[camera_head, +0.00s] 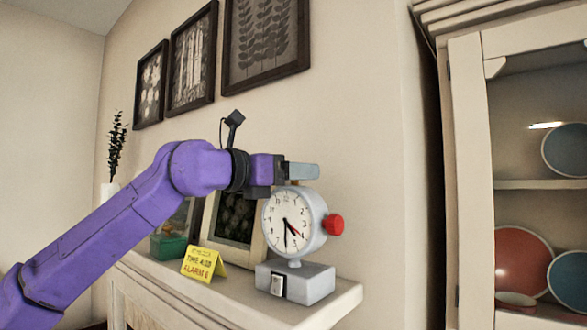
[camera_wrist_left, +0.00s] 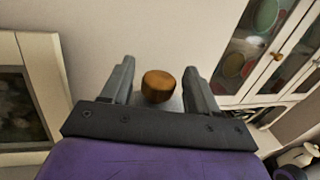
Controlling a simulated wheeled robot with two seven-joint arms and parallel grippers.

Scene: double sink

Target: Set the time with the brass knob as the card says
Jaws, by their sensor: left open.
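A grey clock (camera_head: 312,214) with a white dial stands on a grey base on the mantel. Its long black hand points down near 6, a shorter dark hand points lower right, and a red hand lies near 4. A red knob (camera_head: 333,225) sits on its right side. The yellow card (camera_head: 203,264) reads "TIME" and "ALARM"; its small figures look like 4:30 and 6. My left gripper (camera_head: 300,171) is at the clock's top, open. In the left wrist view the brass knob (camera_wrist_left: 159,85) is between its fingers, with gaps on both sides. My right gripper is out of view.
A picture frame (camera_head: 211,225) and a green box (camera_head: 168,246) stand on the mantel left of the clock. Framed pictures hang on the wall above. A cabinet (camera_head: 470,180) with plates stands at right. The mantel (camera_head: 345,296) ends just right of the clock.

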